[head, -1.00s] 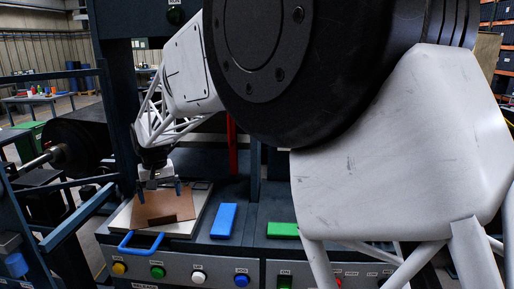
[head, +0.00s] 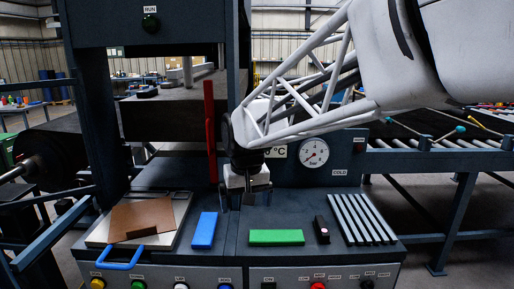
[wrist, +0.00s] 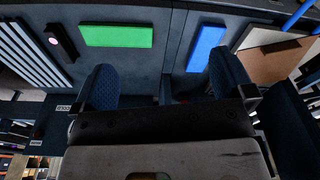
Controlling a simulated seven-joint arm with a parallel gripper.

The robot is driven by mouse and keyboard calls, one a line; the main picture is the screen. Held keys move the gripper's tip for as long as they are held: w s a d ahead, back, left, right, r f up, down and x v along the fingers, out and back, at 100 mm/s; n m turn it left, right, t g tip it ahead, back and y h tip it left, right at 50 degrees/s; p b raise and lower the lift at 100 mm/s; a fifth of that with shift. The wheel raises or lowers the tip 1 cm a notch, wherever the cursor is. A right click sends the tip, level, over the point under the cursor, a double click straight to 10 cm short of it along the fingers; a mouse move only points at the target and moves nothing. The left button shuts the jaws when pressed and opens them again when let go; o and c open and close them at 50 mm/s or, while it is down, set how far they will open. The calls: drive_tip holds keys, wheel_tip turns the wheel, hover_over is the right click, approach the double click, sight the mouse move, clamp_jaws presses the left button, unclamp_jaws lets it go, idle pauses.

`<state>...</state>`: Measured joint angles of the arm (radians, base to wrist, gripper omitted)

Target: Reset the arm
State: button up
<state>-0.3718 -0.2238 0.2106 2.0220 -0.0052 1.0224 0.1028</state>
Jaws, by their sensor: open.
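My gripper (head: 247,203) hangs from my white lattice arm above the back of the dark bench, pointing down. It is open, with nothing between its fingers. In the wrist view its two dark finger pads (wrist: 165,88) stand apart, over bare bench. A blue block (head: 204,230) and a green block (head: 276,237) lie on the bench in front of it. A brown plate (head: 141,219) lies on a pale tray (head: 184,206) with a blue handle (head: 119,262) at the left, apart from my gripper.
A red upright bar (head: 210,130) stands just left of my gripper. A gauge (head: 314,153) is on the panel behind. A small dark device (head: 321,229) and a ribbed rack (head: 361,219) sit at the right. Buttons line the front panel. A roller conveyor (head: 440,155) stands farther right.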

drive_tip(key=s+d+f+m, duration=0.1)
drive_tip(key=s+d+f, duration=0.1)
drive_tip(key=s+d, duration=0.8)
drive_tip(key=s+d+f+m+t, duration=0.1)
drive_tip(key=s+d+f+m, duration=0.1)
drive_tip(key=s+d, duration=0.9)
drive_tip(key=s+f, duration=0.1)
drive_tip(key=s, duration=0.2)
drive_tip(key=shift+f+h, duration=0.3)
